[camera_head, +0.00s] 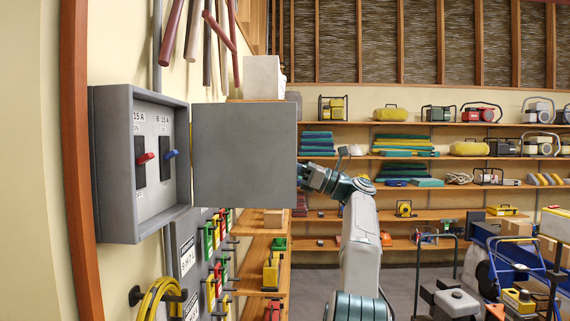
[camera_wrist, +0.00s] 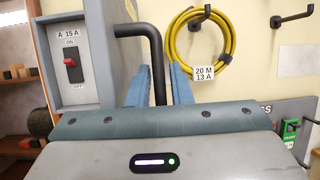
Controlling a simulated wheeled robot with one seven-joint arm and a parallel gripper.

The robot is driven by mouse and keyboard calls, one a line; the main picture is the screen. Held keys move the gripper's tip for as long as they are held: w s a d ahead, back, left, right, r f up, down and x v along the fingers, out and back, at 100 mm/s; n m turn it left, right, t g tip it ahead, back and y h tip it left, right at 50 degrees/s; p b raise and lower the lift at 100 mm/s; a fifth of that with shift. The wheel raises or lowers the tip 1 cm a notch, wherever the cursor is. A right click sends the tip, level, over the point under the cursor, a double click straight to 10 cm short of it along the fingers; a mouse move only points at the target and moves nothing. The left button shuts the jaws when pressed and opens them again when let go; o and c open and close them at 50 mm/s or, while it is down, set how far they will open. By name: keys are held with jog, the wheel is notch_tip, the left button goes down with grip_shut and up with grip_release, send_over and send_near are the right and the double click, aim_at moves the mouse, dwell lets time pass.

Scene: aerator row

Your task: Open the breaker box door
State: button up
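The grey breaker box (camera_head: 127,215) is on the wall at the left in the head view, and its front is uncovered. Its grey door (camera_head: 244,155) stands swung far out to the right, showing a flat face. Inside are a red switch (camera_head: 146,158) and a blue switch (camera_head: 170,154); the red switch also shows in the wrist view (camera_wrist: 71,62). My gripper (camera_head: 303,174) is at the door's free edge. In the wrist view the black door handle (camera_wrist: 154,50) runs down between my gripper's two fingers (camera_wrist: 159,85), which look closed on it. The contact itself is partly hidden.
A coiled yellow cable (camera_wrist: 184,40) hangs on a wall hook below the box; it also shows in the head view (camera_head: 153,300). Wooden shelves (camera_head: 262,240) stand behind the door. Trolleys and equipment fill the right side. Floor (camera_head: 310,285) is clear beside my arm.

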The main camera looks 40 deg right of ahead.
jog(key=shift+s+d, duration=0.2)
jog(key=shift+d, duration=0.05)
jog(key=v, duration=1.3)
jog(key=shift+f, duration=0.25)
